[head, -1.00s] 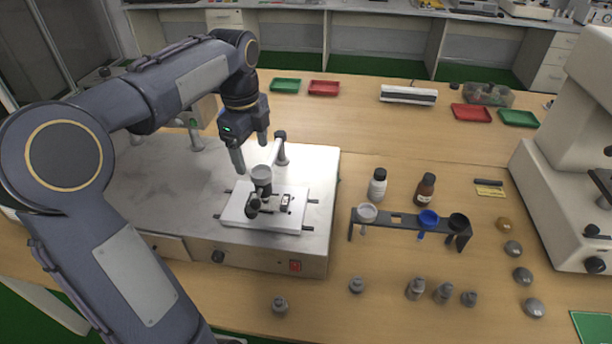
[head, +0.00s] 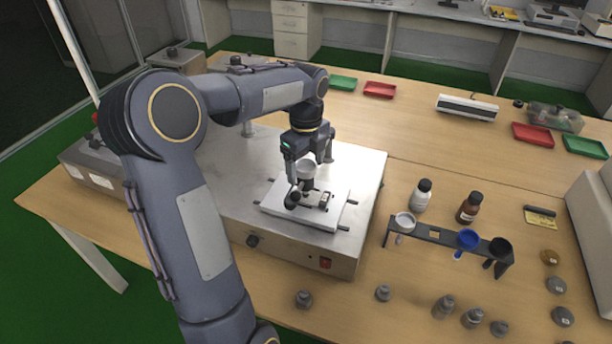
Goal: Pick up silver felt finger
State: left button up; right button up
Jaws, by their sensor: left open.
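A silver-grey cup-shaped piece (head: 307,170), which looks like the silver felt finger, sits upright in the dark holder (head: 298,196) above the white plate (head: 275,212) of the metal tester (head: 352,200). My left gripper (head: 309,164) is open and pointed down, with its fingers at the two sides of the grey piece. I cannot tell whether they touch it. A similar pale grey piece (head: 404,220) stands in the black rack (head: 430,236), beside a blue one (head: 467,239) and a black one (head: 500,248). My right gripper does not show.
Several grey weights (head: 444,306) stand along the front. Green (head: 343,83) and red trays (head: 380,90) lie at the back. The table between tester and back trays is clear.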

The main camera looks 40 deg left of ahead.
aim_at(306, 170)
pick_arm(q)
jog(key=c, duration=1.1)
notch_tip(306, 170, up, 10)
jog(key=shift+r, duration=0.1)
jog(key=shift+p, duration=0.4)
